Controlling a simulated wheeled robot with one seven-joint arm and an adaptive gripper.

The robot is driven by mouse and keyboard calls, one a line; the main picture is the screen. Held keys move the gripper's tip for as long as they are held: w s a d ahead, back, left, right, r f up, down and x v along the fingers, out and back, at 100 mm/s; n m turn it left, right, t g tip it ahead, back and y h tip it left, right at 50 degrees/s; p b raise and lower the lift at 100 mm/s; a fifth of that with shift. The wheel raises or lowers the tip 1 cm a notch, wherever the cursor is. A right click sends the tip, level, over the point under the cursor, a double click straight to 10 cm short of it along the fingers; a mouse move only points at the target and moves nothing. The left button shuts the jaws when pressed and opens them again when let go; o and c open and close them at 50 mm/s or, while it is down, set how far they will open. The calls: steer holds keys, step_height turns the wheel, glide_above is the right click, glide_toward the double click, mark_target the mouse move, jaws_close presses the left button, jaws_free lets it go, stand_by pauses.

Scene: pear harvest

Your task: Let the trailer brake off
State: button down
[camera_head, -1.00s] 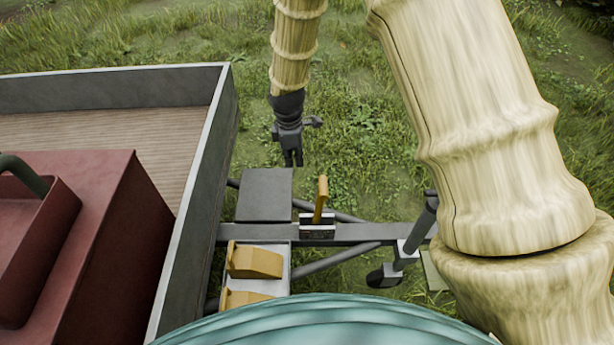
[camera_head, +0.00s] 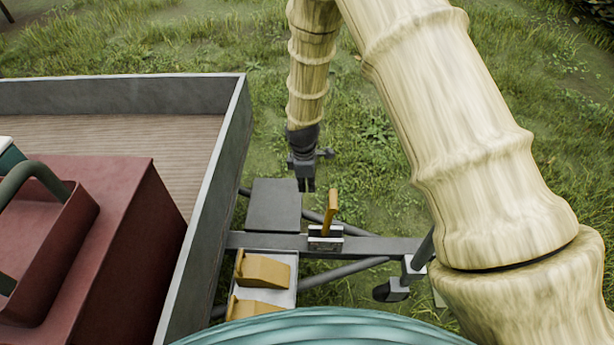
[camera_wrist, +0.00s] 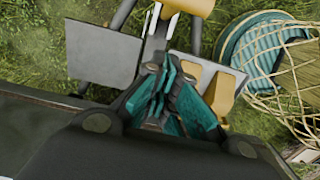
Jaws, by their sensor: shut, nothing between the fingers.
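The trailer brake lever (camera_head: 329,212) is a yellow-orange handle. It stands up, slightly tilted, from a small dark and light bracket (camera_head: 325,238) on the trailer's drawbar (camera_head: 375,246). In the wrist view the yellow lever (camera_wrist: 190,5) shows at the top edge, partly cut off, beyond the fingertips. My gripper (camera_head: 306,186) points down just behind and left of the lever in the head view, apart from it. In the wrist view its teal-lined fingers (camera_wrist: 163,92) are together and hold nothing.
A grey plate (camera_head: 273,205) and yellow wheel chocks (camera_head: 262,270) on a light tray sit beside the drawbar. The trailer bed wall (camera_head: 215,190) rises at left, with a red box (camera_head: 120,220) in front. A jockey wheel (camera_head: 391,290) stands at right. Grass is open behind.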

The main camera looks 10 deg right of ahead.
steer(key=s+d+f+p, duration=0.1)
steer(key=d+f+p, duration=0.2)
steer(key=d+f, duration=0.1)
steer(key=shift+f, duration=0.4)
steer(key=shift+s, duration=0.1)
stand_by(0.4)
